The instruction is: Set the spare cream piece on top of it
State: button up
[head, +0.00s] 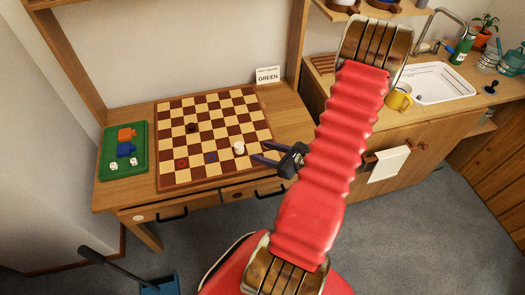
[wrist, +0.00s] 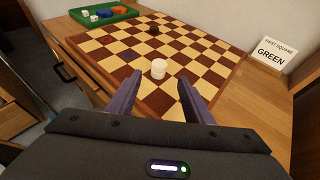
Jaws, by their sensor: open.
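A cream piece (head: 239,147) stands on the checkered board (head: 222,181) near its right front edge. In the wrist view the cream piece (wrist: 158,70) looks tall, like one piece on another, but I cannot tell for sure. A dark piece (head: 192,127) stands farther back on the board; it also shows in the wrist view (wrist: 153,29). No separate loose cream piece is visible. My gripper (head: 256,152) is open and empty at the board's right front edge. In the wrist view its fingers (wrist: 155,82) point toward the cream piece, which is just beyond the tips.
A sign (head: 268,75) reading "FIRST SQUARE GREEN" stands behind. Drawers with dark handles are below the desk. A sink counter (head: 318,88) is right.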

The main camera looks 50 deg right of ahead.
dwell(0.4)
jog(key=w+a+r+n+g+y, duration=0.2)
jog(key=a+r+n+g+y, duration=0.2)
jog(key=a+r+n, duration=0.65)
jog(key=w+a+r+n+g+y, duration=0.3)
jog(key=a+r+n, duration=0.3)
jog(key=a, duration=0.7)
jog(key=s+a+r+n+h, duration=0.4)
jog(key=r+n, duration=0.3)
jog(key=n, duration=0.2)
jog(key=s+a+r+n+h, duration=0.3)
jog(key=s+a+r+n, duration=0.2)
jog(key=n, duration=0.5)
notch_tip(320, 180, up, 2)
jog(key=shift+s+r+g+h, duration=0.2)
jog(key=shift+s+g+h, duration=0.05)
jog(key=shift+g+h, duration=0.15)
